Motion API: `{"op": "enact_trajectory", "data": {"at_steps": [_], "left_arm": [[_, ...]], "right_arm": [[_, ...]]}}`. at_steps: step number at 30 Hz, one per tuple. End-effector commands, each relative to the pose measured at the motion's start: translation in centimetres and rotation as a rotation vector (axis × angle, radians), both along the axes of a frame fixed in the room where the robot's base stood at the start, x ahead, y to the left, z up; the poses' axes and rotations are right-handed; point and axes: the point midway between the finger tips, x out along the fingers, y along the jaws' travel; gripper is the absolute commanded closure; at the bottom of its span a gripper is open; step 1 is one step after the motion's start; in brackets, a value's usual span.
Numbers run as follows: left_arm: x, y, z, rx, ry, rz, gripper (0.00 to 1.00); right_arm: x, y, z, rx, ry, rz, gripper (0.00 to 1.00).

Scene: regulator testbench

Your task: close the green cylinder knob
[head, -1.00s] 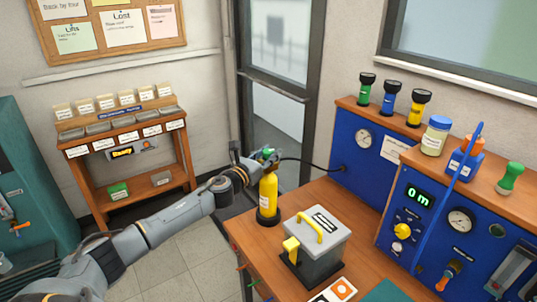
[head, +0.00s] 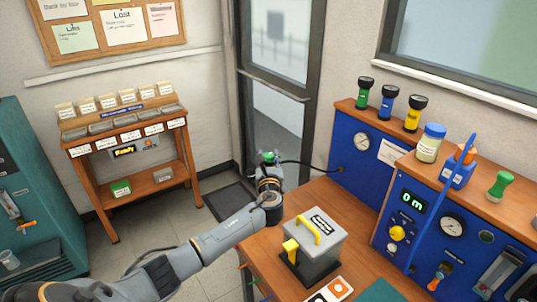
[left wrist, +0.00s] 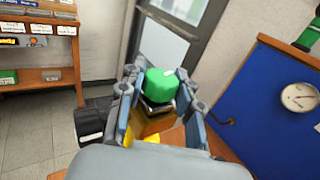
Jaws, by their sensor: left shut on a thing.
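The green knob (left wrist: 161,83) sits on top of the yellow cylinder (left wrist: 150,126), between the two fingers of my left gripper (left wrist: 160,88) in the left wrist view. The fingers are shut on the knob from both sides. In the head view the green knob (head: 268,155) shows just above my left gripper (head: 268,160), and my arm and wrist hide the cylinder body. A black hose runs from the cylinder top to the blue panel. My right gripper is not in view.
A grey box with yellow handles (head: 313,245) stands on the wooden bench (head: 258,246) close to my left forearm. The blue test panel (head: 360,170) is at the right, with flashlights on its top. A shelf (head: 125,150) stands at the back left.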

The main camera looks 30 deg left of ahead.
Motion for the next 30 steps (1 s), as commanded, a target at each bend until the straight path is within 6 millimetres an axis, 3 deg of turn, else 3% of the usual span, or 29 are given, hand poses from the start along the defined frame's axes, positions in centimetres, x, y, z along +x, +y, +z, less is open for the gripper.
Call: {"op": "enact_trajectory", "data": {"at_steps": [15,30], "left_arm": [[0.1,-0.1,-0.4,-0.001,-0.001,0.451,0.98],[0.0,0.1,-0.1,0.0,-0.001,0.643,0.98]], "right_arm": [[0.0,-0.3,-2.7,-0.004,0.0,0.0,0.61],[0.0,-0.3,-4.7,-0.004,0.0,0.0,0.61]]}}
